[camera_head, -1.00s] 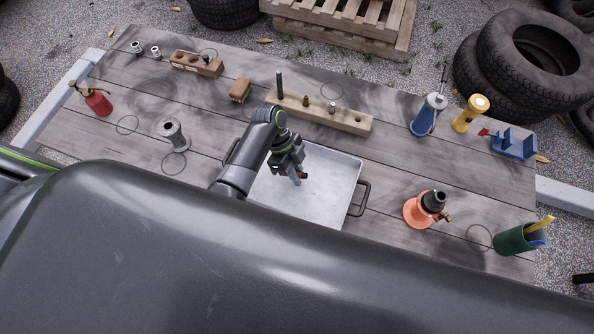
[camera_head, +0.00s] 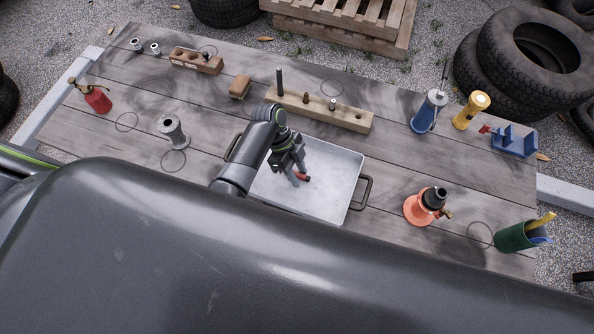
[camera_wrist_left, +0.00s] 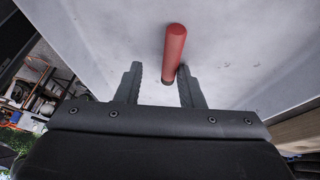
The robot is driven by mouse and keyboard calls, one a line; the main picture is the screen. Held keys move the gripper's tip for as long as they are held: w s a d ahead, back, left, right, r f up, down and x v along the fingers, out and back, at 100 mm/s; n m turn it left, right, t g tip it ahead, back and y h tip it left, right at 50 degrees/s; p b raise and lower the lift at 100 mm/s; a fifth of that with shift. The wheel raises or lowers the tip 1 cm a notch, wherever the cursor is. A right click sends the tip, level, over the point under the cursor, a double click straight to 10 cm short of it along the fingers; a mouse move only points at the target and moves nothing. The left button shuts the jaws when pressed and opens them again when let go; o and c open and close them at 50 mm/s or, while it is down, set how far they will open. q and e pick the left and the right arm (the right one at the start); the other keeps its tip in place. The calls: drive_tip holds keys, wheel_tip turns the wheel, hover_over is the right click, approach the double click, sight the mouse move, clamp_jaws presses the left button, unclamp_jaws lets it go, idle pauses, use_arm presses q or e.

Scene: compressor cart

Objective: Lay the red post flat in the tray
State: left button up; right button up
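The metal tray (camera_head: 335,185) has dark side handles and stands at the front middle of the table. The red post (camera_head: 304,177) is in the tray and appears to lie flat on its floor; part of it is hidden by my left gripper (camera_head: 298,177). In the left wrist view, the red post (camera_wrist_left: 175,50) reaches out past the fingertips, its near end between the fingers and closer to the right one. My left gripper (camera_wrist_left: 159,68) is open, with a clear gap on the post's left. My right gripper is not in view.
A wooden block with pegs (camera_head: 350,120) stands just behind the tray. A metal spool (camera_head: 173,132) is to its left. An orange bottle jack (camera_head: 420,208) and a green cup (camera_head: 512,238) are to its right. The tray's right side is bare.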

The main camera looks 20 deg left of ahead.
use_arm(q)
drive_tip(key=shift+f, duration=0.15)
drive_tip(key=p+v, duration=0.3)
drive_tip(key=v, duration=1.4)
drive_tip(key=shift+r, duration=0.35)
